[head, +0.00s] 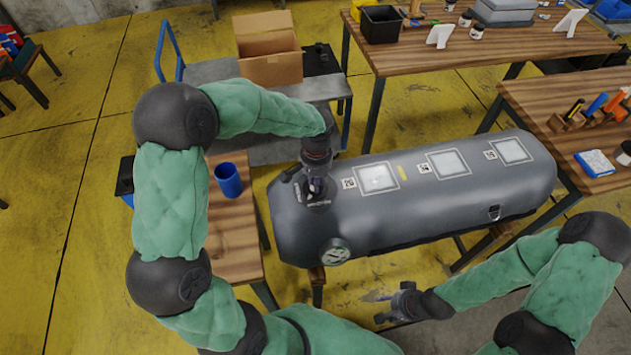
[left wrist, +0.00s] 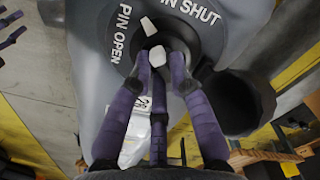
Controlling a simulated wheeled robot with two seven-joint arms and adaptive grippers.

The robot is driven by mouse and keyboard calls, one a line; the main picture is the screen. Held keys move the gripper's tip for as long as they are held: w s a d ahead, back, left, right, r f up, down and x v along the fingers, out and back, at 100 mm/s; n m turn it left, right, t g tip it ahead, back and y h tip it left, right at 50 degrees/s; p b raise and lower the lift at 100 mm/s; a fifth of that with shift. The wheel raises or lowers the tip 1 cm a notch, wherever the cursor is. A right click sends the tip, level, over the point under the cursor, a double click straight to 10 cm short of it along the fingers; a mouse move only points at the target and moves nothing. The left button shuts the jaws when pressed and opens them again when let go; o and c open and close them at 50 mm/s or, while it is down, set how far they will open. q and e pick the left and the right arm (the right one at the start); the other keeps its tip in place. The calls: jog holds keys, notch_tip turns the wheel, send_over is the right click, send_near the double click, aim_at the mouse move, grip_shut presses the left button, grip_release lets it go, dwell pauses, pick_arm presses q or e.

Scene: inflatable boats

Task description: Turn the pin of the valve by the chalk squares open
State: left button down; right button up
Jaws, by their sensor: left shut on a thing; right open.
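The grey inflatable tube (head: 400,215) lies across the stands. Three chalk squares (head: 376,178) run in a row along its top. The dark valve (head: 318,203) is on the tube left of the squares; in the left wrist view its dark recess (left wrist: 185,22) sits between the labels PIN OPEN (left wrist: 119,34) and PIN SHUT. I cannot tell the pin's exact angle. My right gripper (head: 392,306) is open and empty, in front of the tube.
A second, round valve (head: 335,251) is on the tube's near left side. A blue cup (head: 229,180) stands on the wooden bench at left. A cardboard box (head: 268,55) sits on a cart behind. Workbenches with tools stand at the back and right.

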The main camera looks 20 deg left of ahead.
pick_arm(q)
jog(key=n, duration=0.4)
jog(key=shift+w+n+b, duration=0.1)
jog(key=shift+n+b, duration=0.2)
jog(key=shift+b, duration=0.05)
jog(key=shift+w+n, duration=0.1)
jog(key=shift+n, duration=1.8)
jog(key=c, duration=1.1)
grip_release()
jog(key=shift+c, duration=0.2)
jog(key=shift+r, duration=0.1)
notch_tip(320, 180, up, 12)
jog(key=shift+b, duration=0.3)
jog(key=shift+d, duration=0.1)
